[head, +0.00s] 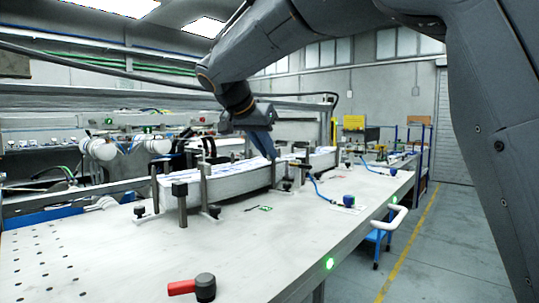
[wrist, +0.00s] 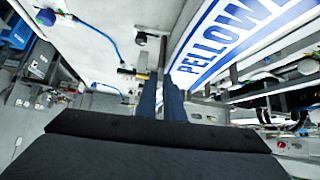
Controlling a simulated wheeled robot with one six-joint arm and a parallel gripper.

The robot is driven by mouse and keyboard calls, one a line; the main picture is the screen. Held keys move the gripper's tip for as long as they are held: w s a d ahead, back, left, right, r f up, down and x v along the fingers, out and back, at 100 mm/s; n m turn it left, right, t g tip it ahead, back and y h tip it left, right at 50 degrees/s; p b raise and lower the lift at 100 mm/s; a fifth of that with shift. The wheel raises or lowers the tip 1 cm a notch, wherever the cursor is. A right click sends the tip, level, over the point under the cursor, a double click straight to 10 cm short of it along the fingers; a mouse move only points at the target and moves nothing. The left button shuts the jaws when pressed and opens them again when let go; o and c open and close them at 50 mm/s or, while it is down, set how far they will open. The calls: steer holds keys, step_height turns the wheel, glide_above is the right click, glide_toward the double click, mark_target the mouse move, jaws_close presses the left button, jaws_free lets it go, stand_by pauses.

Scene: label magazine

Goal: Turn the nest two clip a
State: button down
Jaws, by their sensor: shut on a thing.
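My gripper (head: 272,157) points down over the far part of a long white label stack (head: 235,182) in the head view. In the wrist view, its two dark blue fingers (wrist: 161,88) are close together around a slim grey metal clip (wrist: 161,55) beside the stack. The stack's printed top (wrist: 232,35), with blue letters reading "PELLOW", lies just right of the fingers. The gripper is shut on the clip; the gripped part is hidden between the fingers. A nearer clip post with a black block (head: 180,190) stands upright at the stack's near end.
A red-handled knob (head: 195,288) sits at the table's front edge. Blue hoses with a blue-capped fitting (head: 348,200) lie right of the stack. Black knobs (head: 214,212) stand by the posts. The near left of the perforated table (head: 90,255) is clear.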

steer(key=shift+a+m+h, duration=0.1)
steer(key=shift+m+h, duration=0.2)
steer(key=shift+m, duration=0.1)
steer(key=shift+f, duration=0.1)
steer(key=c, duration=1.9)
jaws_free()
steer(key=shift+o, duration=0.2)
steer(key=b+v, duration=0.1)
steer(key=v, duration=0.6)
steer(key=shift+a+r+b, duration=0.2)
steer(key=shift+r+b, duration=0.15)
steer(key=shift+r, duration=0.05)
steer(key=shift+s+r, duration=0.1)
